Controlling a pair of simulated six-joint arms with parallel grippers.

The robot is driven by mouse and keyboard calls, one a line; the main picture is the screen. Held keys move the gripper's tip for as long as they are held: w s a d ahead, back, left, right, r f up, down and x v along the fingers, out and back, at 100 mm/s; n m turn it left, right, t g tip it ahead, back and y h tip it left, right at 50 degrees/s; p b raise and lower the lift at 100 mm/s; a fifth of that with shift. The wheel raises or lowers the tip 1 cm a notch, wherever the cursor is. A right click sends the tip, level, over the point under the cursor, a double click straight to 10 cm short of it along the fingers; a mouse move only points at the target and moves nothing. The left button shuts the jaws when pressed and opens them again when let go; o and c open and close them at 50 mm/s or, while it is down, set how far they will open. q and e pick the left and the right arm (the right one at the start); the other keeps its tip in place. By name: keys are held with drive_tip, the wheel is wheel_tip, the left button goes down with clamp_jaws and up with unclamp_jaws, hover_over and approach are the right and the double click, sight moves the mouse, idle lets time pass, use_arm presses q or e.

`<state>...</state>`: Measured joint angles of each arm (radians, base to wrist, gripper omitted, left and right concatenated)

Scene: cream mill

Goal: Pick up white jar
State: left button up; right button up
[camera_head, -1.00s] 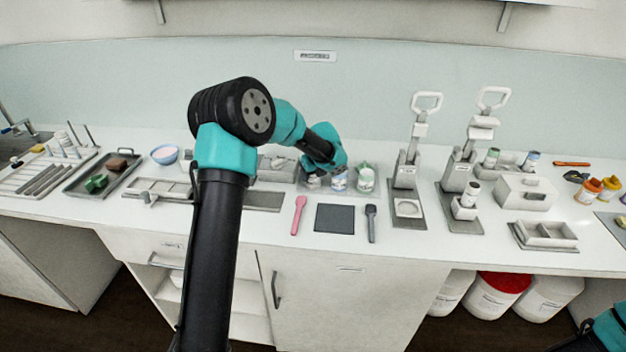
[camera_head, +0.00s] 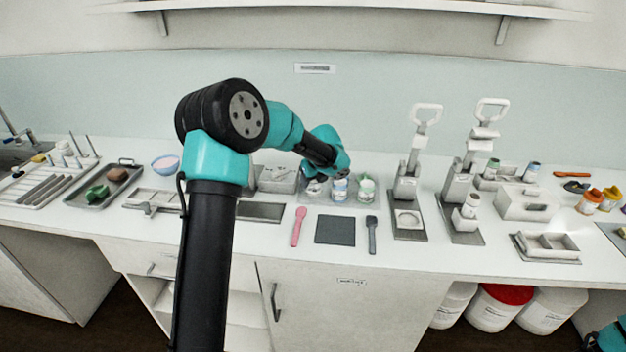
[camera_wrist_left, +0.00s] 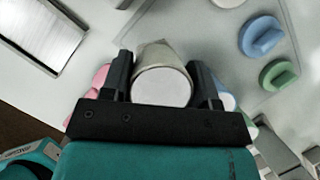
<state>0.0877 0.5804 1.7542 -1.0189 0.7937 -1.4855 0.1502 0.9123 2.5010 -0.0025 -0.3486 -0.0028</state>
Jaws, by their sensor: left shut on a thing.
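The white jar (camera_wrist_left: 162,87) shows in the left wrist view, its pale round end facing the camera, between the two dark fingers of my left gripper (camera_wrist_left: 163,80). The gripper is shut on it. In the head view my left gripper (camera_head: 318,181) is at the tray at the back middle of the counter, left of a blue-marked jar (camera_head: 340,190) and a green-marked jar (camera_head: 366,188). The arm largely hides the white jar there. I cannot tell whether it touches the tray. My right gripper is out of view.
A blue lid (camera_wrist_left: 262,36) and a green lid (camera_wrist_left: 279,74) lie close by. In front are a pink spatula (camera_head: 298,227), a dark square mat (camera_head: 334,230) and a grey spatula (camera_head: 371,234). Two lever presses (camera_head: 408,185) stand to the right.

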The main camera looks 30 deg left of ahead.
use_arm(q)
drive_tip(key=s+d+r, duration=0.1)
drive_tip(key=s+d, duration=0.6)
drive_tip(key=s, duration=0.5)
drive_tip(key=shift+d+r, duration=0.15)
drive_tip(key=shift+d, duration=0.05)
drive_tip(key=shift+a, duration=0.1)
